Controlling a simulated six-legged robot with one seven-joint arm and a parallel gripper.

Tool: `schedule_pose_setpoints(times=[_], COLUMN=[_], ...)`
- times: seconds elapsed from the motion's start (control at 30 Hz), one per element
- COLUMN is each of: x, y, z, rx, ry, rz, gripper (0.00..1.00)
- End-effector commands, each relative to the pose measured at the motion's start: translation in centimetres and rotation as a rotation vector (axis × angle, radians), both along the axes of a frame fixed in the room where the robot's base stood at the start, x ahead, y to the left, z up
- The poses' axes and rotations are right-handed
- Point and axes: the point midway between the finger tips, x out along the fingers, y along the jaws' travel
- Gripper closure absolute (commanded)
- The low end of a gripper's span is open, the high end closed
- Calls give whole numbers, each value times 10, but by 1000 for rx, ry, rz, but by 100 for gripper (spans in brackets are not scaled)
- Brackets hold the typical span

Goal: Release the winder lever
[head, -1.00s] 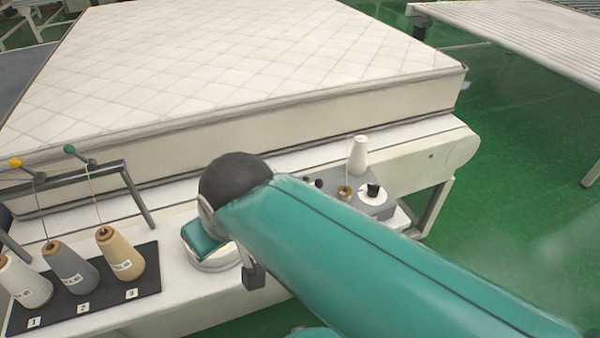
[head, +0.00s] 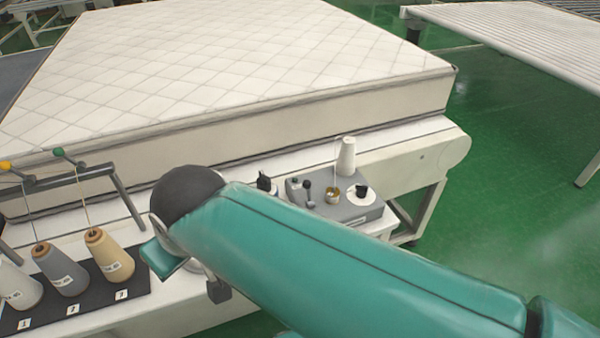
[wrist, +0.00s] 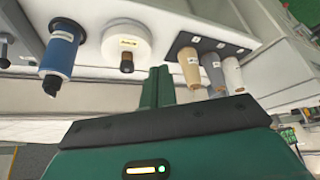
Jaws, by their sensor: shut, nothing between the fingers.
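The winder is a grey box (head: 350,208) on the white machine bed, right of centre in the head view. A dark lever with a black knob (head: 307,187) stands on its left part. A brass-coloured cup (head: 333,195) and a white disc with a black knob (head: 362,192) are beside it. A white thread cone (head: 347,156) stands behind. The lever cannot be made out there.
Thread cones (head: 108,256) stand on a black numbered mat (head: 48,318) at the left, under a dark thread rail (head: 127,196). A quilted mattress (head: 240,75) lies behind. In the wrist view are a blue spool (wrist: 62,50) and a white round holder (wrist: 126,38).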

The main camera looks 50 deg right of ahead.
Motion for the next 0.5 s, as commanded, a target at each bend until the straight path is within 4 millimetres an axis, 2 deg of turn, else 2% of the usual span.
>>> schedule_pose_setpoints(times=[0.17, 0.27, 0.37, 0.5], x=[10, 24, 42, 66], y=[-12, -33, -63, -112], z=[4, 10, 15, 18], rx=[-19, -45, -69, -81], ry=[25, 64, 122, 207], rz=[-30, -73, -122, -181], gripper=[100, 100, 100, 100])
